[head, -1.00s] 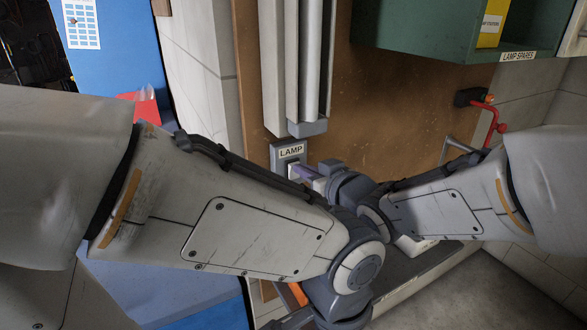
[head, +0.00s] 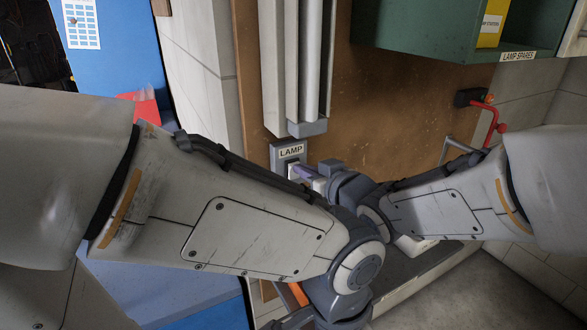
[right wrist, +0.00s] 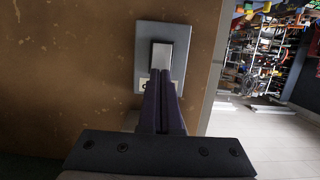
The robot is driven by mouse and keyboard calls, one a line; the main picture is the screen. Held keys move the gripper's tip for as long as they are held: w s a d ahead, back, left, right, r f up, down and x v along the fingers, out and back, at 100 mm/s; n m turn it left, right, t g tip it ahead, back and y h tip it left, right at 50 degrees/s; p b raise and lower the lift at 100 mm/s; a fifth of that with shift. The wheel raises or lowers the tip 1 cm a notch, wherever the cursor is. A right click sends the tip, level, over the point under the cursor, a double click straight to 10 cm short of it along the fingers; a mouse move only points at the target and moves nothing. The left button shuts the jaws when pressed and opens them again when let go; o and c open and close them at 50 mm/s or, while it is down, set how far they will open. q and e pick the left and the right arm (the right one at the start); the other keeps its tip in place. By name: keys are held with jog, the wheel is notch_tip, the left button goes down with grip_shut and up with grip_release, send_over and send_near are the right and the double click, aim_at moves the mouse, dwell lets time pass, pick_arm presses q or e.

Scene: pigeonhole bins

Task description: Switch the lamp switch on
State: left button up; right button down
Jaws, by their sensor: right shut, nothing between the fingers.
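The lamp switch is a grey wall plate (right wrist: 144,90) with a pale rocker (right wrist: 161,57) in a dark frame, seen in the right wrist view. In the head view the plate shows below the hanging grey channel, with a "LAMP" label (head: 290,152); its lower part is hidden by my right gripper (head: 303,173). In the right wrist view my right gripper (right wrist: 164,73) is shut and empty. Its dark purple fingertips overlap the lower edge of the rocker. I cannot tell whether they touch it. My left arm crosses the head view, but its fingers do not show.
The switch is on a brown board (head: 400,95). A grey vertical channel (head: 297,70) ends just above it. A green cabinet (head: 415,25) labelled "LAMP SPARES" hangs upper right, with a red-handled fitting (head: 493,118) below. A blue panel (head: 120,50) stands at left.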

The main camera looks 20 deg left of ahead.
jog(key=shift+w+a, duration=0.2)
jog(key=shift+a, duration=0.1)
dwell(0.4)
jog(key=f+v, duration=0.1)
jog(key=v, duration=0.5)
jog(key=shift+f+b, duration=0.2)
jog(key=shift+b, duration=0.1)
jog(key=shift+d, duration=0.1)
jog(key=v, duration=1.1)
jog(key=d+f+m+g+h, duration=0.2)
jog(key=d+f+m+h, duration=0.1)
jog(key=d+f+h, duration=0.55)
jog(key=s+d+f+g+h, duration=0.1)
jog(key=s+d+f+g, duration=0.1)
jog(key=s, duration=0.5)
jog(key=s+d+f+g+h, duration=0.1)
jog(key=s+d+f+g, duration=0.1)
jog(key=s+f+g, duration=0.3)
jog(key=s+f, duration=0.1)
jog(key=s, duration=0.2)
jog(key=shift+s, duration=0.15)
